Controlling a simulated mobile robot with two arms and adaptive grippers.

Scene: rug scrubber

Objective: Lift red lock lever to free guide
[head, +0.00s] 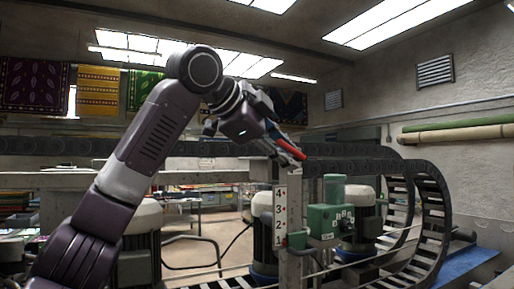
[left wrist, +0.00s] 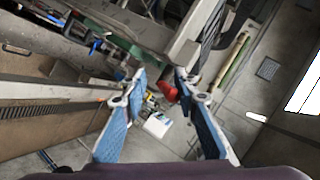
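The red lock lever (head: 289,149) shows in the head view as a short slanted bar above the top of a post with a number scale (head: 280,215). A green block (head: 324,222), perhaps part of the guide, sits right of the post. My left gripper (head: 282,143) is at the lever, partly hiding it. In the left wrist view the blue-padded fingers of my left gripper (left wrist: 160,78) are spread apart. The red lever's end (left wrist: 167,91) shows between them, nearer the right finger; I cannot tell whether it touches. My right gripper is in neither view.
Black cable chains (head: 432,205) curve at the right of the machine. Grey motors (head: 360,215) stand behind the green block. A horizontal beam (head: 220,150) runs behind my left arm. Rugs (head: 97,90) hang at the back left.

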